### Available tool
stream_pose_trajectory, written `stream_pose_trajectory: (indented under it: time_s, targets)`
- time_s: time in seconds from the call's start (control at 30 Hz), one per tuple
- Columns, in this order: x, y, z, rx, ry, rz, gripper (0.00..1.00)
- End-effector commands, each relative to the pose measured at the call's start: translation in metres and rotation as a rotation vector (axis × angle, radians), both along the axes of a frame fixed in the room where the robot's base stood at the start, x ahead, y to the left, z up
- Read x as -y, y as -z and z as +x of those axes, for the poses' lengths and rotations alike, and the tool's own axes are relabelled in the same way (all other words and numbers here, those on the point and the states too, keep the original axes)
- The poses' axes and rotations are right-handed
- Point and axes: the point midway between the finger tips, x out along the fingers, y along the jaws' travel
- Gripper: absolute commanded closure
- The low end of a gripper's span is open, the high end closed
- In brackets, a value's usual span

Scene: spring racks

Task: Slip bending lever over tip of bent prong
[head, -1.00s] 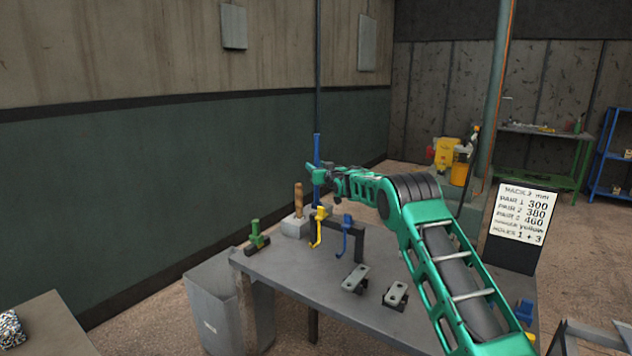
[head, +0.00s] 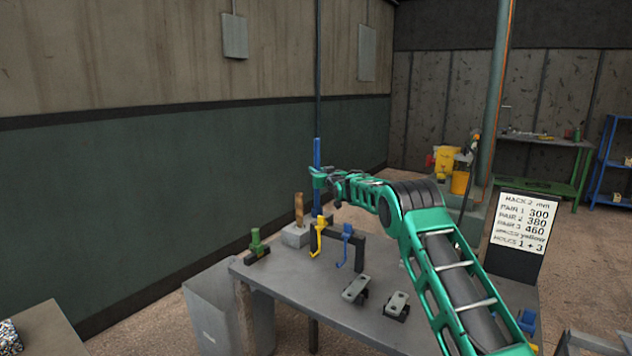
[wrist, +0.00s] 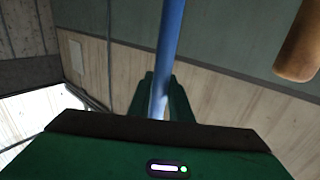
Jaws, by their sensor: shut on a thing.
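My gripper (head: 318,179) is shut on a long blue lever (head: 317,152), held upright above the far left part of the workbench. The lever also runs up between the fingers in the wrist view (wrist: 170,35). Its lower end shows just behind the top of a yellow bent prong (head: 319,240). I cannot tell whether they touch. A blue bent prong (head: 346,250) hangs to the right of the yellow one, beside a dark stand (head: 358,250).
A wooden handle (head: 299,208) stands in a grey block (head: 295,236) left of the lever. Two grey clamps (head: 355,289) (head: 397,304) sit on the workbench (head: 310,292). A sign (head: 522,230) stands at right.

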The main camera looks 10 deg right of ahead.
Motion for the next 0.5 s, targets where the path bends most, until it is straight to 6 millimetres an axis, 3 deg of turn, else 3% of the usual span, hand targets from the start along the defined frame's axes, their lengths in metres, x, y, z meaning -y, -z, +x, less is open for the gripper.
stream_pose_trajectory:
  time_s: [0.03, 0.5]
  targets:
    - [0.0, -0.015, 0.0, 0.01, 0.0, 0.001, 1.0]
    - [0.0, -0.124, 0.001, 0.009, 0.0, 0.001, 1.0]
